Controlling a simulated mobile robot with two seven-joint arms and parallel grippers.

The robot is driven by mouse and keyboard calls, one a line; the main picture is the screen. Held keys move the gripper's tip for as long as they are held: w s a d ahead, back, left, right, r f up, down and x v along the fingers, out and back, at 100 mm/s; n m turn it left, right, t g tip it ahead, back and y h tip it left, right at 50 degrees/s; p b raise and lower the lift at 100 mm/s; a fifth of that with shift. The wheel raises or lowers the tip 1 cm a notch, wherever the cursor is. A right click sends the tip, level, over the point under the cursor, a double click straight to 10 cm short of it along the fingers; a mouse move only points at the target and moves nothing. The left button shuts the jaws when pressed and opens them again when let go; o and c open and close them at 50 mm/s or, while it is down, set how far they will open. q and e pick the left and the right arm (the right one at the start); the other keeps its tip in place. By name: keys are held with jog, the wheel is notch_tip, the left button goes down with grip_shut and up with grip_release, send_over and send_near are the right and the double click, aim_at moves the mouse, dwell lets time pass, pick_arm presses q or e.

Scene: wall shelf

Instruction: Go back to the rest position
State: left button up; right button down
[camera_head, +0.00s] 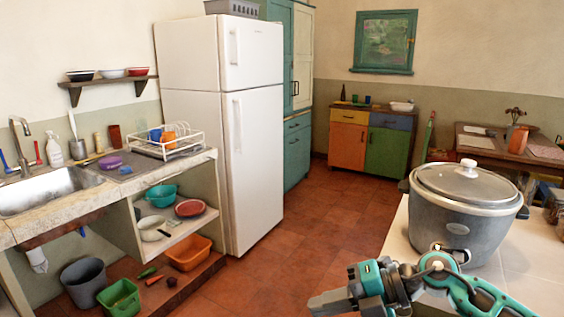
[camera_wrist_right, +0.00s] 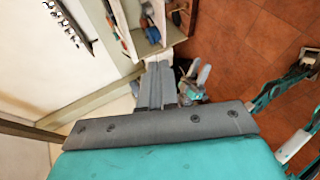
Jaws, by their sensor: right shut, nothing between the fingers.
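My right gripper (camera_head: 330,302) reaches in from the lower right in the head view, over the floor beside the light counter. Its fingers are together with nothing between them. In the right wrist view the closed grey fingers (camera_wrist_right: 155,85) point away from the camera, and they touch nothing that I can make out. My left gripper does not show in the head view. Teal and grey links of my own show at the right of the wrist view.
A large grey lidded pot (camera_head: 465,215) stands on the light counter (camera_head: 535,272) close to my right arm. A sink counter (camera_head: 60,212) with a dish rack (camera_head: 170,143) is at the left, beside a white fridge (camera_head: 225,130). The tiled floor (camera_head: 310,235) between is clear.

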jog(key=s+a+r+m+t+y, duration=0.1)
jog(key=s+a+m+t+y, duration=0.1)
jog(key=a+m+t+y, duration=0.15)
jog(key=s+d+f+m+t+h, duration=0.1)
jog(key=d+f+m+t+h, duration=0.4)
jog(key=m, duration=0.5)
jog(key=s+d+f+m+t+h, duration=0.15)
jog(key=f+m+t+h, duration=0.35)
jog(key=m, duration=0.5)
jog(key=s+d+f+m+g+h, duration=0.2)
jog(key=s+d+f+m, duration=0.1)
jog(key=s+f, duration=0.3)
jog(key=s+d+f+m+g+h, duration=0.2)
jog(key=s+d+f+m, duration=0.2)
jog(key=s+f, duration=0.2)
jog(key=shift+f, duration=0.3)
jog(key=shift+w+m+h, duration=0.1)
jog(key=shift+m+h, duration=0.15)
